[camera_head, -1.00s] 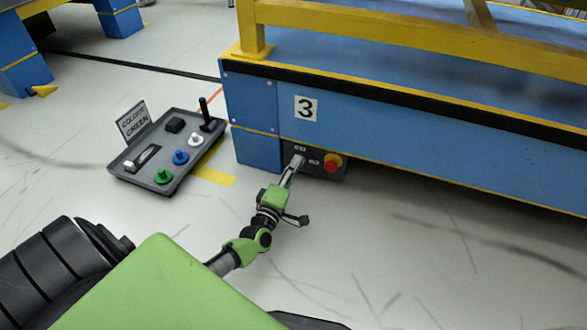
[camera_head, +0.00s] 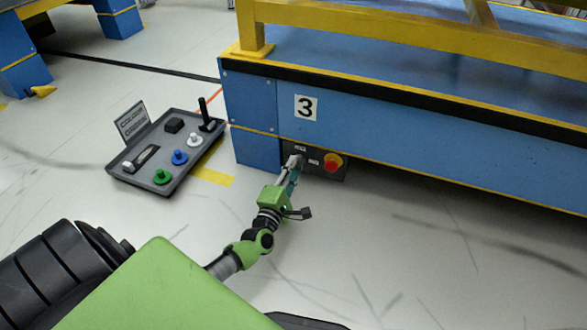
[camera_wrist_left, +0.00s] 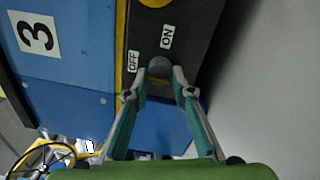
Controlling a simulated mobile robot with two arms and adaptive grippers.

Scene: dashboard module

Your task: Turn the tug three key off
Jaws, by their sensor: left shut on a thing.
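The blue tug marked 3 (camera_head: 305,108) has a dark control panel (camera_head: 335,173) low on its side, with a red emergency button (camera_head: 333,161) on a yellow base. My left gripper (camera_head: 294,161) reaches the left part of this panel. In the left wrist view its fingertips (camera_wrist_left: 160,78) are shut on the grey round key switch (camera_wrist_left: 158,63), hiding part of it. An OFF label (camera_wrist_left: 132,62) and an ON label (camera_wrist_left: 167,37) lie beside the switch. I cannot tell which label the key points to. My right gripper is not in view.
A grey tray (camera_head: 148,183) with coloured buttons, a black lever and a small sign (camera_head: 132,122) stands on the floor left of the tug. A yellow rail (camera_head: 380,25) runs above the tug. The floor right of my arm is clear.

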